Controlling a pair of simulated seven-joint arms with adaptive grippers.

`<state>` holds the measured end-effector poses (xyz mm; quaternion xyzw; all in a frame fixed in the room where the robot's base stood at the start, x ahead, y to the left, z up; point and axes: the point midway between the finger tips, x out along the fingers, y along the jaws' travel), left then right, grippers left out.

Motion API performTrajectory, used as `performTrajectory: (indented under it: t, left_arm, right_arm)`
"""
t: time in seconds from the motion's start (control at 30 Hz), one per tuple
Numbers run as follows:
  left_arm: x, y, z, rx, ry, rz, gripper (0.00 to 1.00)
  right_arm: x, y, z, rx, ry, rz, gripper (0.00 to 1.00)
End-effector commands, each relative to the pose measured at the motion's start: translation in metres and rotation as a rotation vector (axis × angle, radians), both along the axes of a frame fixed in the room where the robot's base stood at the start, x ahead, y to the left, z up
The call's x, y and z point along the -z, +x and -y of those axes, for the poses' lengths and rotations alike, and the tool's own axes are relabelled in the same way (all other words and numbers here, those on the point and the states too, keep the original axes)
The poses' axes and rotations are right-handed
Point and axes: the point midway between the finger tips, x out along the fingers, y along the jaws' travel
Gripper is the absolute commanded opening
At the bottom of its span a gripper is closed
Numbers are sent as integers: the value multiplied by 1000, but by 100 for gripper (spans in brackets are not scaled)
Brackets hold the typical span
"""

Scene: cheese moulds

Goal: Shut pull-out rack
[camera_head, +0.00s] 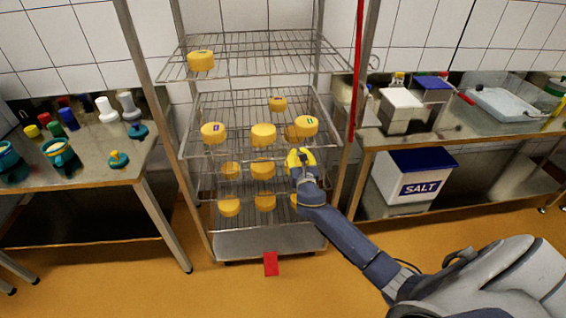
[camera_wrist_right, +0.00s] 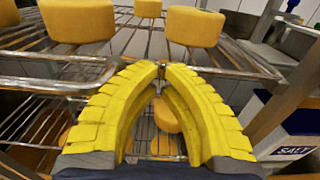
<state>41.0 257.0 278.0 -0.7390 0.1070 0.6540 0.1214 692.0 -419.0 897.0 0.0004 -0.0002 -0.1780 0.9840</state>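The pull-out rack (camera_head: 238,150) is the wire shelf at middle height in a metal rack frame. It stands out towards me and carries several yellow cheeses, among them one at its front right (camera_head: 306,126). My right gripper (camera_head: 300,157), with yellow fingers, is at the right part of the rack's front edge, below that cheese. In the right wrist view, its fingertips (camera_wrist_right: 161,72) nearly meet at the front rail (camera_wrist_right: 60,84), with a thin grey part of it between them. The exact contact is partly hidden by the fingers. My left gripper is not in view.
A top wire shelf (camera_head: 250,66) holds one cheese (camera_head: 201,60). More cheeses (camera_head: 229,208) are on lower levels. A red item (camera_head: 271,263) lies at the frame's foot. Steel tables stand left (camera_head: 100,165) and right (camera_head: 480,132), with a SALT bin (camera_head: 415,176) under the right one.

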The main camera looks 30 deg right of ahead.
Motion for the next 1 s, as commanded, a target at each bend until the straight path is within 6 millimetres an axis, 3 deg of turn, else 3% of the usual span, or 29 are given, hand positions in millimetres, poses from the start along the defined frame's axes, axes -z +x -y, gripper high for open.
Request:
performTrajectory:
  t: [0.2, 0.63, 0.83, 1.0]
  left_arm:
    - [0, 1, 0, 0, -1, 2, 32]
    - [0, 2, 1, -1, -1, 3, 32]
    - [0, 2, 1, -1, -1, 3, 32]
    - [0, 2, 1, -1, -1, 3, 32]
  right_arm:
    - [0, 2, 17, 20, -2, -2, 0]
    - [0, 2, 20, 22, -1, 1, 0]
    - [0, -6, 12, 15, -1, 1, 0]
    - [1, -27, -7, 2, 0, -1, 0]
